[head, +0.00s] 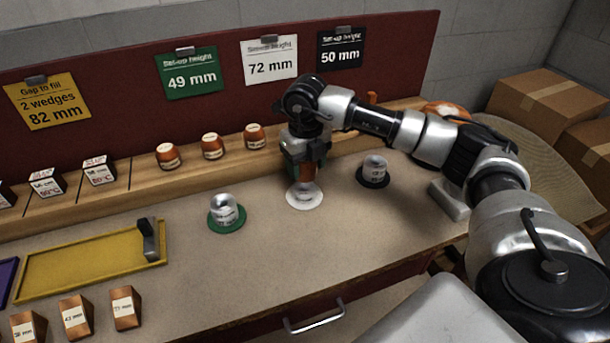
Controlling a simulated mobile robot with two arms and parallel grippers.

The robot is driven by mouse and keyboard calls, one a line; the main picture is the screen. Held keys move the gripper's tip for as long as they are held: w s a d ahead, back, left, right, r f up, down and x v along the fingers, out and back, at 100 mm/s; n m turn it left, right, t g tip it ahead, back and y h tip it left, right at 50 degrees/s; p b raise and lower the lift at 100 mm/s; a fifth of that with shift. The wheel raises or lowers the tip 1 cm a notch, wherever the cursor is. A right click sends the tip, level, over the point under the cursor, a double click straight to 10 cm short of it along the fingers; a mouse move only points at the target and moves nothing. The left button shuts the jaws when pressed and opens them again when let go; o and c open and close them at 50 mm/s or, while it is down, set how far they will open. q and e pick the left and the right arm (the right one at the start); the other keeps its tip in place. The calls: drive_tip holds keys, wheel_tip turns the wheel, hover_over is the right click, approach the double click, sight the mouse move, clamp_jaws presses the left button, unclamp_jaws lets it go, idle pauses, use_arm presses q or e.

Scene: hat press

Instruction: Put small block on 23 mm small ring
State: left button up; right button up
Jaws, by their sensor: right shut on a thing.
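My right gripper (307,165) is shut on a small copper-coloured block (308,173), which the fingers partly cover. It is over the white round base (293,203) in the middle of the table. A pale labelled piece (304,191) shows on that base just below the block; its print is too small to read. I cannot tell whether the block touches it. Silver domed pieces with labels stand on the green base (239,226) to the left and the black base (374,183) to the right. My left gripper is not in view.
Several copper blocks stand along the wooden ledge (188,166) at the back and at the front left. A yellow tray (80,265) lies at the left. Signs hang on the red back panel (225,115). The table in front of the bases is clear.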

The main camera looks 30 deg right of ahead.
sight(305, 178)
drive_tip(key=shift+w+f, duration=0.1)
drive_tip(key=shift+f, duration=0.1)
wheel_tip(305, 178, down, 3)
drive_tip(key=shift+f, duration=0.4)
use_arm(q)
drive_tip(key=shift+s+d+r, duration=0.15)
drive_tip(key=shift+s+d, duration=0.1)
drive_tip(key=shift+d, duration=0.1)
use_arm(e)
drive_tip(key=shift+f, duration=0.2)
drive_tip(key=o, duration=1)
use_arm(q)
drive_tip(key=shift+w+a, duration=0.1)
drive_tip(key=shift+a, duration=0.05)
use_arm(e)
drive_tip(key=shift+r, duration=0.1)
